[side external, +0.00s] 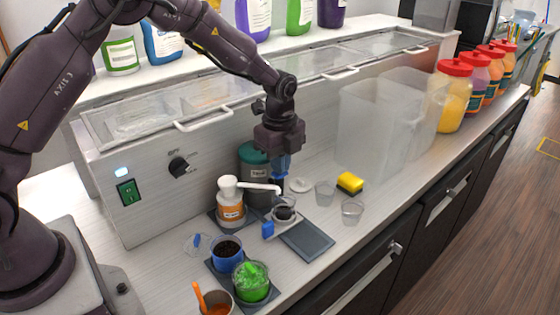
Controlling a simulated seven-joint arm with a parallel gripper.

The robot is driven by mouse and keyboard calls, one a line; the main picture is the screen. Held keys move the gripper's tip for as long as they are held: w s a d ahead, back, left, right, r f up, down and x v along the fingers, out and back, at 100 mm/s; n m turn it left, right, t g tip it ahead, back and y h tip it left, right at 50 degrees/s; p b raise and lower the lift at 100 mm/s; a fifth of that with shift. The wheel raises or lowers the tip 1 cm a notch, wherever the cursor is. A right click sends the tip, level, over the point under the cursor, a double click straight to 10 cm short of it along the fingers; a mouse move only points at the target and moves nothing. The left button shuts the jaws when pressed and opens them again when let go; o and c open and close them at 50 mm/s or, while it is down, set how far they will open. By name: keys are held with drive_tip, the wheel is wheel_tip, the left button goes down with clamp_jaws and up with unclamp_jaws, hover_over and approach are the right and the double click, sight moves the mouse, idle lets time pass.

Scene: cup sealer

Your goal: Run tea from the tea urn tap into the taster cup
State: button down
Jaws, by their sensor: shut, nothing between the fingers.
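The tea urn (250,172) is a dark grey-green cylinder with a teal lid, standing against the steel counter unit. My gripper (281,172) points down with blue fingertips, shut and empty, just right of the urn and in front of it in the picture. The urn's tap is not clearly visible. A small clear cup with dark contents (284,213) stands below the gripper, near a blue tab (267,229). Two clear, empty-looking cups (325,193) and (352,211) stand to the right. I cannot tell which cup is the taster cup.
A white pump bottle (230,208) stands left of the dark cup, its spout reaching right. A dark tray (308,241), yellow sponge (350,182), blue tub (227,256) and green tub (251,284) are nearby. Clear bins (372,130) stand right. Front counter right of the cups is clear.

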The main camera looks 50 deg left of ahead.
wheel_tip(320, 180, down, 2)
drive_tip(key=shift+f, duration=0.2)
drive_tip(key=shift+s+f, duration=0.1)
drive_tip(key=shift+s, duration=0.05)
idle(3.2)
wheel_tip(320, 180, up, 16)
drive_tip(key=shift+w+f, duration=0.25)
drive_tip(key=shift+w, duration=0.2)
idle(1.3)
